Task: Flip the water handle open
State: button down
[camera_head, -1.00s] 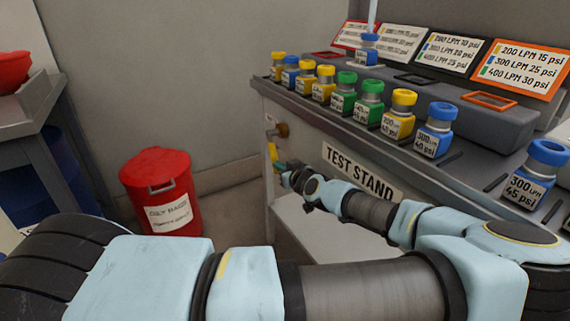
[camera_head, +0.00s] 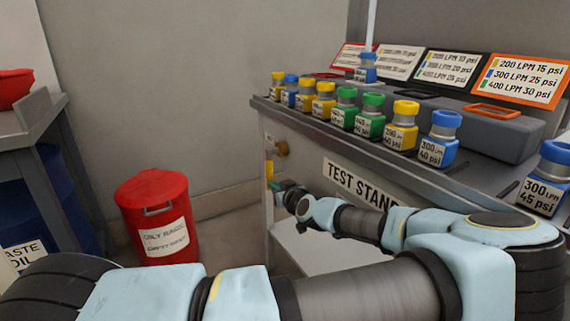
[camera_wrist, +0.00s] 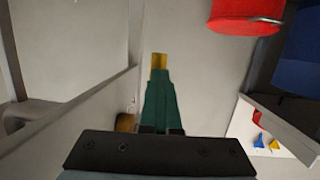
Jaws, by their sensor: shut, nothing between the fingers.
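The yellow water handle (camera_head: 269,168) hangs at the left end of the test stand, below a brass fitting (camera_head: 281,148). In the wrist view the yellow handle (camera_wrist: 158,61) shows just beyond my fingertips, and the brass fitting (camera_wrist: 126,122) is left of the fingers. My gripper (camera_head: 279,186) has teal fingers, shut and empty, close to the handle's lower part. In the wrist view my gripper (camera_wrist: 159,74) points at the handle. I cannot tell whether they touch. Part of the handle is hidden behind the fingers.
The test stand (camera_head: 312,138) carries a row of several colored couplings and labelled panels on top. A red rag bin (camera_head: 158,215) stands on the floor to the left. Floor between bin and stand is clear.

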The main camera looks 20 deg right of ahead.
jog(key=shift+a, duration=0.1)
dwell(0.3)
jog(key=v, duration=0.7)
jog(key=shift+s, duration=0.25)
